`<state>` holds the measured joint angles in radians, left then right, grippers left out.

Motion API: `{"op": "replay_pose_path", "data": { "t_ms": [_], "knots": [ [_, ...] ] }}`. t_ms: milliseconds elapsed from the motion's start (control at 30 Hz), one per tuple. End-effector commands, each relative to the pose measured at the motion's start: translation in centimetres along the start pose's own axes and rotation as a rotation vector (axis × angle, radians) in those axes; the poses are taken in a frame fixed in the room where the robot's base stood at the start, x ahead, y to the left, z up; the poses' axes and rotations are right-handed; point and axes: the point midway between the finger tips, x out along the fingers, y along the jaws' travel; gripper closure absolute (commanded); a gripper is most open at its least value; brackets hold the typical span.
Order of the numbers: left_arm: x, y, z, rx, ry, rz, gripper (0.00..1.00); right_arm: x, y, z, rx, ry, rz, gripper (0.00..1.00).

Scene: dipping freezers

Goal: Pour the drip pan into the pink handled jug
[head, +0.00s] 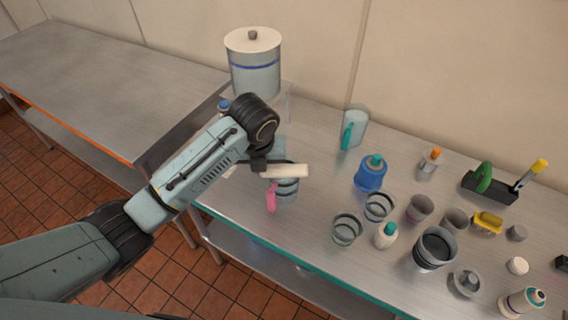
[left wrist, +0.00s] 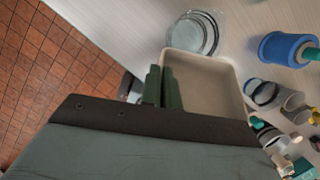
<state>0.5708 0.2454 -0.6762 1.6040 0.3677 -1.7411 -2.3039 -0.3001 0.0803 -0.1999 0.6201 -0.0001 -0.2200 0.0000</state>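The drip pan (head: 288,171) is a pale, shallow tray, held above the table. The left wrist view looks into its beige inside (left wrist: 208,82); I see no clear liquid surface there. My left gripper (head: 259,163) is shut on the pan's edge; its dark green fingers (left wrist: 162,88) show at that edge. The pink handled jug (head: 287,189) stands upright under and just in front of the pan, its pink handle (head: 271,197) towards the table's front edge. The pan hides part of its top. I cannot tell the pan's exact tilt. My right gripper is out of view.
A large lidded container (head: 254,65) stands behind my left arm. Ringed cups (head: 347,230) and several small items crowd the right side. The table's front edge (head: 270,256) is near the pink handled jug.

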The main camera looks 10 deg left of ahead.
Motion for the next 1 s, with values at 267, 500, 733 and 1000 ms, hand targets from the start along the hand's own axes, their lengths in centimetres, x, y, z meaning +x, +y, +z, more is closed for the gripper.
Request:
{"op": "replay_pose_path", "data": {
  "t_ms": [267,500,733,1000],
  "knots": [
    [-0.1,-0.1,-0.3,0.001,-0.060,-0.002,1.00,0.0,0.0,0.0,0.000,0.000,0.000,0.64],
    [0.2,0.1,-0.9,0.004,-0.151,0.001,1.00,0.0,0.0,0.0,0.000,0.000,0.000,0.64],
    [0.4,0.1,-1.6,0.001,-0.347,-0.002,1.00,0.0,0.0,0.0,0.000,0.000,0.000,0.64],
    [0.4,0.0,-1.6,0.000,-0.360,-0.004,1.00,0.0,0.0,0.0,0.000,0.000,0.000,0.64]
  ]
}}
